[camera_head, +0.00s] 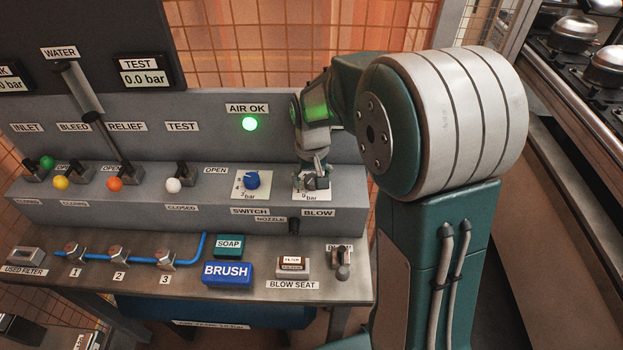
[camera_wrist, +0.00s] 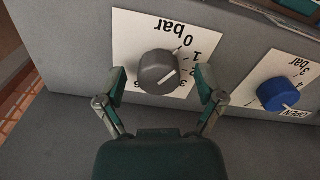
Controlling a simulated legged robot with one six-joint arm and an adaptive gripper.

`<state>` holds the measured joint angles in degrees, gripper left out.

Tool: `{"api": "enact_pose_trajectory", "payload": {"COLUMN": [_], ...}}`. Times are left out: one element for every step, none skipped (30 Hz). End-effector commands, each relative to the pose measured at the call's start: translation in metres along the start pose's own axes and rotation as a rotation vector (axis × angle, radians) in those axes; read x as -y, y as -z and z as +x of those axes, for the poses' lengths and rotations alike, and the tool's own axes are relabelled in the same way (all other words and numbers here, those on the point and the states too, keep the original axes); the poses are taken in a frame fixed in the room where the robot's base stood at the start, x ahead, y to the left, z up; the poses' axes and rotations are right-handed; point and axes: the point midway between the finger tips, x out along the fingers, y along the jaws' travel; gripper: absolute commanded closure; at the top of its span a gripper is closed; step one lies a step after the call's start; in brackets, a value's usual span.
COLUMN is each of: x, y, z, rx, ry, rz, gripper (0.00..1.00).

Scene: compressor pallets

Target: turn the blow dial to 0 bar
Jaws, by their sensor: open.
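The blow dial is a grey round knob (camera_wrist: 158,73) on a white scale plate (camera_wrist: 133,30), seen upside down in the wrist view. Its white pointer line slants toward the upper right, on the side of the 1. The 0 mark stands above and right of the knob; my right finger covers part of the scale. My gripper (camera_wrist: 160,74) is open, with one finger on each side of the knob; I cannot tell whether they touch it. In the head view my gripper (camera_head: 315,180) is over the blow plate (camera_head: 302,192) and largely hides the dial.
The blue switch dial (camera_head: 251,180) is left of the blow dial; it also shows in the wrist view (camera_wrist: 278,94) at right. A nozzle holder (camera_head: 294,225) sits below. Valve levers line the panel's left. The AIR OK lamp (camera_head: 250,124) glows green.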

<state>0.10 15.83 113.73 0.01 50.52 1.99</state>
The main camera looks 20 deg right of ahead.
Motion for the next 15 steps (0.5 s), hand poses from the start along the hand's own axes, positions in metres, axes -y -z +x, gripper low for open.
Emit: {"api": "enact_pose_trajectory", "payload": {"x": [0.0, 0.0, 0.0, 0.0, 0.0, 0.0, 0.001, 0.001, 0.001, 0.001, 0.001, 0.001, 0.001, 0.001, 0.001], "y": [0.001, 0.001, 0.001, 0.001, 0.001, 0.001, 0.001, 0.001, 0.002, 0.001, 0.002, 0.002, 0.002, 0.002, 0.002], "z": [-0.005, -0.008, -0.014, -0.019, -0.025, -0.033, -0.04, -0.046, -0.055, -0.061, -0.067, -0.075, -0.081, -0.087, -0.094], "rx": [-0.003, -0.004, -0.005, -0.005, -0.006, -0.007, -0.007, -0.006, -0.006, -0.006, -0.005, -0.005, -0.004, -0.005, -0.004], "ry": [0.0, 0.0, 0.0, 0.0, 0.0, 0.0, 0.0, 0.0, 0.0, 0.0, 0.0, 0.0, 0.0, 0.0, -0.001], "rz": [0.0, 0.0, 0.0, 0.0, 0.0, 0.0, 0.0, 0.0, 0.0, 0.0, 0.0, 0.0, 0.0, 0.0, -0.001], "gripper": [0.13, 0.13, 0.13, 0.13, 0.13, 0.13, 0.13, 0.13, 0.13, 0.13, 0.13, 0.13, 0.13, 0.13, 0.13]}}
